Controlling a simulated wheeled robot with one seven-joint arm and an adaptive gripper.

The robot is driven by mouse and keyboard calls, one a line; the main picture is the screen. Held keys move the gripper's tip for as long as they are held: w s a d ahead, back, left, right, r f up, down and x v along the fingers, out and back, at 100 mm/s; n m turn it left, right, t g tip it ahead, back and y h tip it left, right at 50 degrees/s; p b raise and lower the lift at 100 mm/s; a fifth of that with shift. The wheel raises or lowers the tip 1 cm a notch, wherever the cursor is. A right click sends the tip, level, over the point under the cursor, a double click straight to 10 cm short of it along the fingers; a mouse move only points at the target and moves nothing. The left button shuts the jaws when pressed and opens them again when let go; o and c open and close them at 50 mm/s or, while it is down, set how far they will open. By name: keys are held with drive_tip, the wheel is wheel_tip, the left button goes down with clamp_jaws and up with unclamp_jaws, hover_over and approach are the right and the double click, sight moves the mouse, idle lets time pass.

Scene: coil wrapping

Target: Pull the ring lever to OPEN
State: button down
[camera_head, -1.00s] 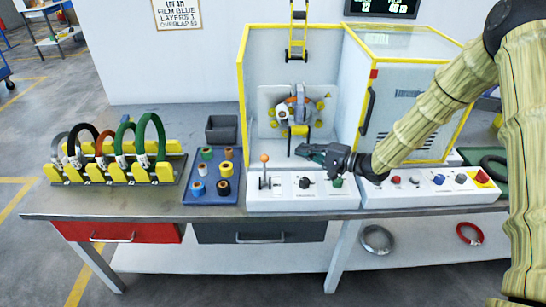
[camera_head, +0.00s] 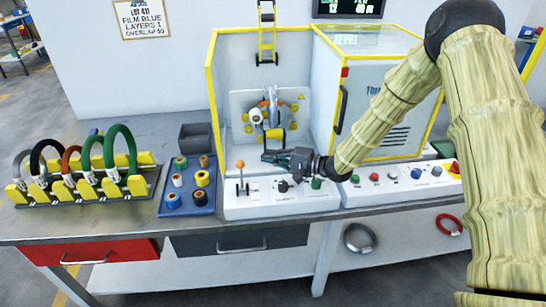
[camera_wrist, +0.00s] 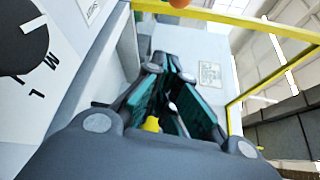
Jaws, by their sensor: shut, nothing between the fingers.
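A lever with an orange ball knob (camera_head: 240,164) stands roughly upright on the left part of the white control panel (camera_head: 262,207). The lettering beside it is too small to read. My gripper (camera_head: 264,157) is just right of the knob at about its height, its tip pointing left, with a small gap seen between them. In the wrist view my gripper (camera_wrist: 165,75) has dark teal finger pads, shut with nothing held. The orange knob (camera_wrist: 180,3) is cut off at the top edge, beyond the fingertips.
The yellow-framed wrapping machine (camera_head: 216,100) stands behind the panel, with a ring head (camera_head: 271,115) inside. A black dial (camera_head: 283,186) and a green button (camera_head: 316,183) lie below my gripper. A blue tray (camera_head: 187,207) with several rolls and a coil rack (camera_head: 85,190) stand left.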

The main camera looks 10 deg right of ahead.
sight(241, 175)
drive_tip(key=shift+s+a+p, duration=0.15)
drive_tip(key=shift+a+p, duration=0.6)
drive_tip(key=shift+a, duration=0.9)
drive_tip(key=shift+s+a+p, duration=0.1)
drive_tip(key=shift+a+p, duration=0.6)
drive_tip(key=shift+a, duration=0.95)
drive_tip(key=shift+s+a+b, duration=0.1)
drive_tip(key=shift+a+b, duration=0.05)
drive_tip(key=shift+b, duration=0.15)
